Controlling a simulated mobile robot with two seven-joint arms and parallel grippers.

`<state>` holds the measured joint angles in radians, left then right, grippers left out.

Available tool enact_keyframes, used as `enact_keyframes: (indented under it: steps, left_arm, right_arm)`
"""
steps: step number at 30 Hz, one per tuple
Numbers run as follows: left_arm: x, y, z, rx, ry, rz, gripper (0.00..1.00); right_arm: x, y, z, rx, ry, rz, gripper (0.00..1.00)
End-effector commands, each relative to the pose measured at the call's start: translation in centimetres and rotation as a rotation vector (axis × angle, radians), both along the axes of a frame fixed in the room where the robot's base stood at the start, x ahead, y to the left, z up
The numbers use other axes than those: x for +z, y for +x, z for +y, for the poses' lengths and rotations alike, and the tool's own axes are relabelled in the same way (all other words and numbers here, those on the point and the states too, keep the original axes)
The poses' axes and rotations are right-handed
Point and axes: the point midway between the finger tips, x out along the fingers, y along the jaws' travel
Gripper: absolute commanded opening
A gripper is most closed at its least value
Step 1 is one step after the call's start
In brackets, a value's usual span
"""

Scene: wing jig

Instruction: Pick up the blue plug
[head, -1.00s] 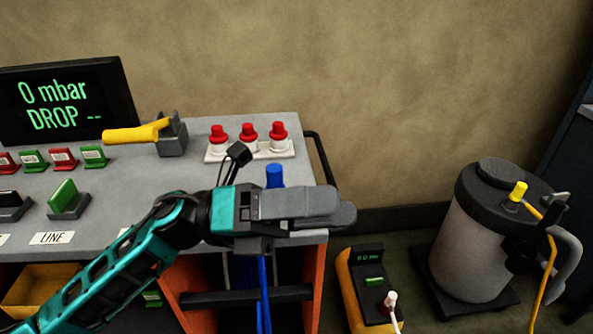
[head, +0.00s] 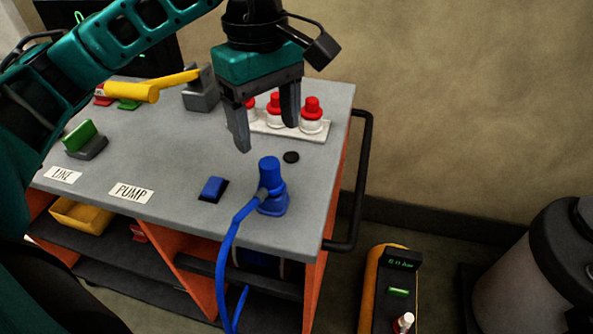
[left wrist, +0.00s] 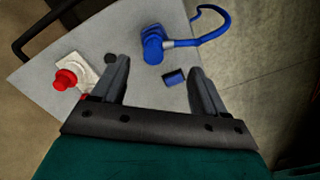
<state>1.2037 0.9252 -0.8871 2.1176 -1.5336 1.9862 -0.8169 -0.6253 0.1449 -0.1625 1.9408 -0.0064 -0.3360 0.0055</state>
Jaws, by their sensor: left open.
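The blue plug (head: 270,181) stands upright on the grey cart top (head: 180,160) near its front right corner. A blue hose runs from its side down over the front edge. The plug also shows in the left wrist view (left wrist: 153,47), beyond the fingertips and between their lines. My left gripper (head: 266,125) points down above the cart, behind and a little above the plug in the head view. Its fingers are apart with nothing between them, and it does not touch the plug. It also shows in the left wrist view (left wrist: 161,80). My right gripper is not seen.
Red-capped white fittings (head: 312,116) stand on a strip behind the gripper. A blue switch (head: 213,189) lies left of the plug, and a dark round hole (head: 291,157) behind it. A yellow-handled lever (head: 160,86) stands at the back left. A black rail (head: 362,180) runs along the right side.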

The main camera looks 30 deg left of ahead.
Motion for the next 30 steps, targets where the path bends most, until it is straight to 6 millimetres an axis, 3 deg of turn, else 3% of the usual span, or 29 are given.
enact_keyframes:
  steps: [5, 15, 23, 30]
  left_arm:
    - [-0.6, 0.1, 0.8, 0.001, 0.039, -0.015, 0.73]
    - [-5.9, 0.1, 0.8, 0.002, 0.035, -0.009, 0.73]
    - [-7.7, 0.3, 0.8, 0.002, 0.035, -0.013, 0.73]
    - [-11.1, 1.0, 0.9, 0.002, 0.035, -0.009, 0.73]
  right_arm:
    - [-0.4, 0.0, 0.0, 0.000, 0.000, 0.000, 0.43]
    - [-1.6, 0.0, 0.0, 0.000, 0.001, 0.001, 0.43]
    - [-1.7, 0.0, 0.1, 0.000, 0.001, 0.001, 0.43]
    - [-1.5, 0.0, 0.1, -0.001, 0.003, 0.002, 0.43]
